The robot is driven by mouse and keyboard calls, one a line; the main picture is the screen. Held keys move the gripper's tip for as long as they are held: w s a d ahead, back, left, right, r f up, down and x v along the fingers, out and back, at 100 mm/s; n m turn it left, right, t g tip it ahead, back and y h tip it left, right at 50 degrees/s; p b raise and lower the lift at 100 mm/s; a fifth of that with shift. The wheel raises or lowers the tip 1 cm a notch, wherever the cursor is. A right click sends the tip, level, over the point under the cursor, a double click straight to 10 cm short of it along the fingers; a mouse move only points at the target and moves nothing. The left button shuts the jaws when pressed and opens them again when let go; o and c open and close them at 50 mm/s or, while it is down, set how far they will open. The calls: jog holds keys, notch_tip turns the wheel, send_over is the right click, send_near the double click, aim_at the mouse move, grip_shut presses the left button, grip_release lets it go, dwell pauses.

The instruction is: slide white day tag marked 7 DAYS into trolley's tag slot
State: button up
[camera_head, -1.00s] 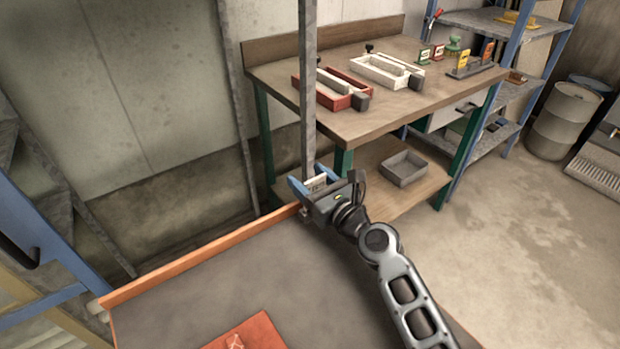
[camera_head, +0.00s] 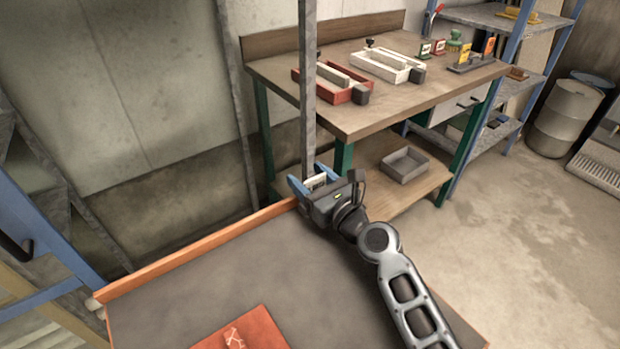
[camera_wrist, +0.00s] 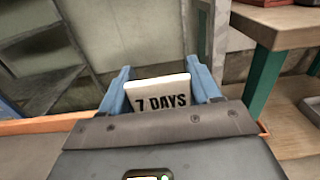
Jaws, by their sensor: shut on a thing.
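The white day tag (camera_wrist: 158,97), printed 7 DAYS, is held between the blue fingers of my gripper (camera_wrist: 164,88) in the wrist view. In the head view my gripper (camera_head: 315,184) is at the far edge of the trolley (camera_head: 215,277), by the grey upright post (camera_head: 307,100). The tag (camera_head: 317,181) shows small and pale between the fingers there. The tag's lower part is hidden behind the gripper body in the wrist view. I cannot make out the tag slot, nor tell whether the tag touches the trolley.
An orange-red item (camera_head: 258,330) lies on the trolley top.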

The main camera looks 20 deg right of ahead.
jog(key=shift+f, duration=0.25)
